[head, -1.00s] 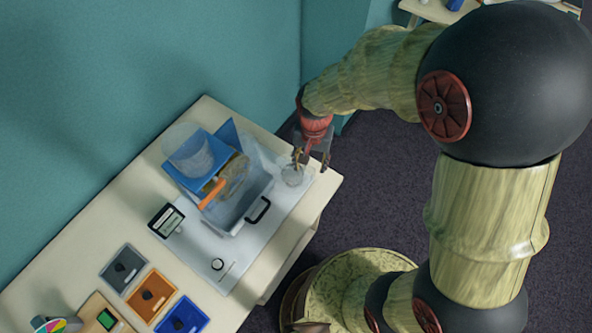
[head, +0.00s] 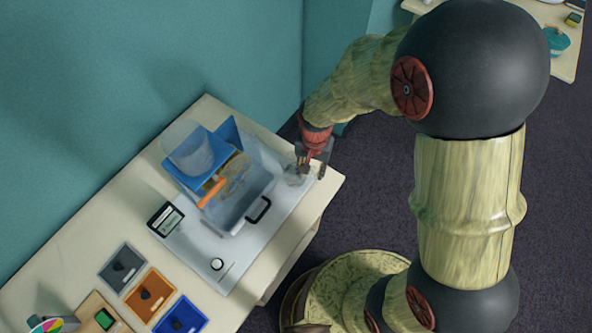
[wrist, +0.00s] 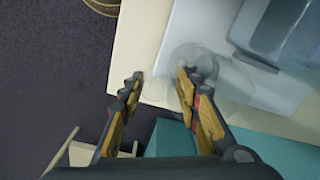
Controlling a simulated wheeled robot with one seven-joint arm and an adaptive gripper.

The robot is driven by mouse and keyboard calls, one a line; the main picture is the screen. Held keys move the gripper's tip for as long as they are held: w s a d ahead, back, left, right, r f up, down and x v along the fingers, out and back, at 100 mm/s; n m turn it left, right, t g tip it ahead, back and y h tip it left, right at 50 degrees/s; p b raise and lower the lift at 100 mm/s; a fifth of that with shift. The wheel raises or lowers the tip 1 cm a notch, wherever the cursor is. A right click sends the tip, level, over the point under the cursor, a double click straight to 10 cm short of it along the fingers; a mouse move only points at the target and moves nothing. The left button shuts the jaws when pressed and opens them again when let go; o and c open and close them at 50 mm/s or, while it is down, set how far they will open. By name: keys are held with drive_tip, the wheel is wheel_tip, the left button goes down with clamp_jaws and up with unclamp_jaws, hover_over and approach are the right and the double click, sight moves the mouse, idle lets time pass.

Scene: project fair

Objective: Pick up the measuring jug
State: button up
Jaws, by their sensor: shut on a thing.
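The measuring jug (head: 293,177) is a small clear vessel at the right end of the white board on the table. My gripper (head: 311,170) is over its right side, pointing down, and partly covers it. In the wrist view the jug's faint round rim (wrist: 190,58) shows just ahead of the fingers. My gripper's fingers (wrist: 158,86) stand apart there, shut on a see-through part of the jug between them. Whether that part is handle or wall I cannot tell. The jug looks upright and still at board level.
A clear tank with a black handle (head: 259,210) stands left of the jug, by a blue stand (head: 228,131) bearing a clear container (head: 190,153). A small display (head: 166,219) and coloured trays (head: 150,294) lie further left. The table's right edge is close to my gripper.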

drive_tip(key=c, duration=0.6)
clamp_jaws()
drive_tip(key=shift+r, duration=0.1)
drive_tip(key=shift+r+p, duration=0.35)
drive_tip(key=shift+r, duration=0.7)
drive_tip(key=s+d+r+p, duration=0.1)
drive_tip(key=s+r+p, duration=0.1)
drive_tip(key=s+r, duration=0.8)
drive_tip(key=shift+s+r+p, duration=0.35)
drive_tip(key=shift+s, duration=1.6)
